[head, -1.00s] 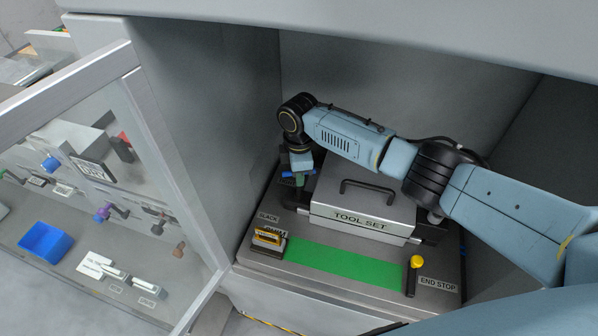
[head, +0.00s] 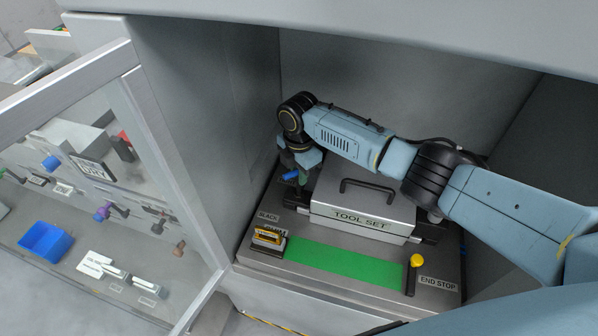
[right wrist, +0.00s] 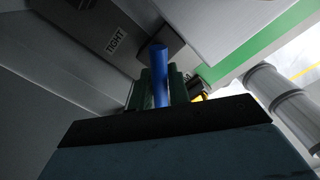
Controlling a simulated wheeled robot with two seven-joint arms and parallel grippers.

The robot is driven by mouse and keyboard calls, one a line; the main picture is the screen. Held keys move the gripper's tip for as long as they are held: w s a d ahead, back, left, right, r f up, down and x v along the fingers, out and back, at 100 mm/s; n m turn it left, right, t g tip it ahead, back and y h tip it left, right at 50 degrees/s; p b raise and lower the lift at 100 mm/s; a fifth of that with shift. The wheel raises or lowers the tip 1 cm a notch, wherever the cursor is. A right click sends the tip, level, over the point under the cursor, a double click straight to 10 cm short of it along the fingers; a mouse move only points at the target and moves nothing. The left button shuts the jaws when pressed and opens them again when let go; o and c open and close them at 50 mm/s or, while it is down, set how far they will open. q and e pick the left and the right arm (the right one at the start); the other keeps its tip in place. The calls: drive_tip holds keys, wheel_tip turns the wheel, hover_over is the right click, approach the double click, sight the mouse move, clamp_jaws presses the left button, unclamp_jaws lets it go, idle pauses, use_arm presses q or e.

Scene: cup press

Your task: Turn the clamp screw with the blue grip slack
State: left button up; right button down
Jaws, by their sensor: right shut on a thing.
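The clamp screw's blue grip (head: 290,175) shows at the left of the tool set box in the head view, partly hidden by my right gripper (head: 299,177). My right gripper comes from above and is shut on the blue grip. In the right wrist view the blue grip (right wrist: 159,75) stands between the dark green fingers (right wrist: 156,92). A TIGHT label (right wrist: 116,40) lies beyond it on the grey surface. A SLACK label (head: 268,217) is nearer the front left of the plate in the head view. My left gripper is not in view.
The TOOL SET box (head: 362,210) with a black handle stands right beside the gripper. In front lie a green strip (head: 343,262), a block with a yellow top (head: 268,238) and a yellow-knobbed post (head: 416,262). Cabinet walls enclose this; a glazed door (head: 140,100) stands open at left.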

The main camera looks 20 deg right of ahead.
idle(0.3)
drive_tip(key=c, duration=1.3)
unclamp_jaws()
drive_tip(key=shift+c, duration=0.2)
wheel_tip(320, 180, up, 14)
drive_tip(key=shift+f+b, duration=0.25)
drive_tip(key=shift+b, duration=0.1)
